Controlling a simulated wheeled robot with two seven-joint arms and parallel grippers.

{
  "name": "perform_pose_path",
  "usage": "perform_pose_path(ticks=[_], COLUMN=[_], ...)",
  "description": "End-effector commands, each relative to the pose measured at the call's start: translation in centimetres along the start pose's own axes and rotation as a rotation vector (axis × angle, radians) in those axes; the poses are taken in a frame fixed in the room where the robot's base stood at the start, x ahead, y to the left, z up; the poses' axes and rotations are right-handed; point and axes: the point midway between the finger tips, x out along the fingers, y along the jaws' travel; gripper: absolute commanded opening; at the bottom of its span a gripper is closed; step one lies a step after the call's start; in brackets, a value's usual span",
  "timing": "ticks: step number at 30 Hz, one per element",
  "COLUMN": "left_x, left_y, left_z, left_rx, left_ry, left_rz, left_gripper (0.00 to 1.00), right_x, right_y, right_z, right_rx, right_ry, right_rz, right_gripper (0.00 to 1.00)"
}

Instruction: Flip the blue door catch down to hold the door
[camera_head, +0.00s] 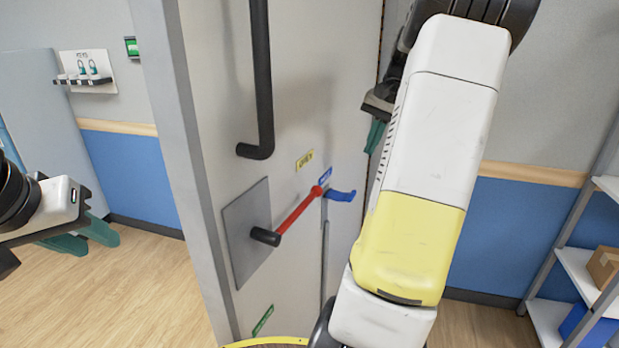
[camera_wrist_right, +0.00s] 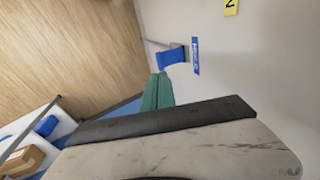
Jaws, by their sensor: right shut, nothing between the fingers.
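The blue door catch (camera_head: 341,195) is on the pale door and sticks out sideways to the right, its end turned up a little. It also shows in the right wrist view (camera_wrist_right: 172,56), just beyond the teal fingers. My right gripper (camera_head: 375,137) is above and to the right of the catch, partly hidden behind my right arm. Its fingers (camera_wrist_right: 156,90) are shut and empty; in the wrist view they point toward the catch, and I cannot tell how wide the gap is. My left gripper (camera_head: 100,243) is open and empty at the far left, away from the door.
The door (camera_head: 215,80) has a long black handle (camera_head: 262,80) and a red lever (camera_head: 298,212) with a black grip, left of the catch. Shelves (camera_head: 585,275) with boxes stand at the right. Floor at lower left (camera_head: 150,290) is clear.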

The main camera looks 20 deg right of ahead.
Motion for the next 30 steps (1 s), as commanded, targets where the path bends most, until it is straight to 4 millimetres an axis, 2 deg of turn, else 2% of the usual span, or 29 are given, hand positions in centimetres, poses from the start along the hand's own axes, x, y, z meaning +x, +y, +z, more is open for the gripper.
perform_pose_path(ticks=[1, 5, 15, 19, 23, 30], left_x=[0.0, 0.0, 0.0, 0.0, 0.0, 0.0], left_y=[0.0, 0.0, 0.0, 0.0, 0.0, 0.0], left_z=[0.0, 0.0, 0.0, 0.0, 0.0, 0.0], left_rx=[0.0, 0.0, 0.0, 0.0, 0.0, 0.0], left_ry=[0.0, 0.0, 0.0, 0.0, 0.0, 0.0], left_rz=[0.0, 0.0, 0.0, 0.0, 0.0, 0.0], left_gripper=[0.34, 0.34, 0.34, 0.34, 0.34, 0.34], right_x=[0.2, 0.4, 0.5, 1.1, 2.9, 8.1], right_y=[0.8, 1.7, 1.8, 1.8, 1.8, 1.8], right_z=[-0.8, -1.6, -1.7, -1.7, -1.6, -1.4], right_rx=[0.023, 0.049, 0.051, 0.051, 0.051, 0.051], right_ry=[-0.006, -0.013, -0.014, -0.016, -0.019, -0.019], right_rz=[-0.003, -0.007, -0.007, -0.007, -0.007, -0.007], right_gripper=[0.0, 0.0, 0.0, 0.0, 0.0, 0.0])
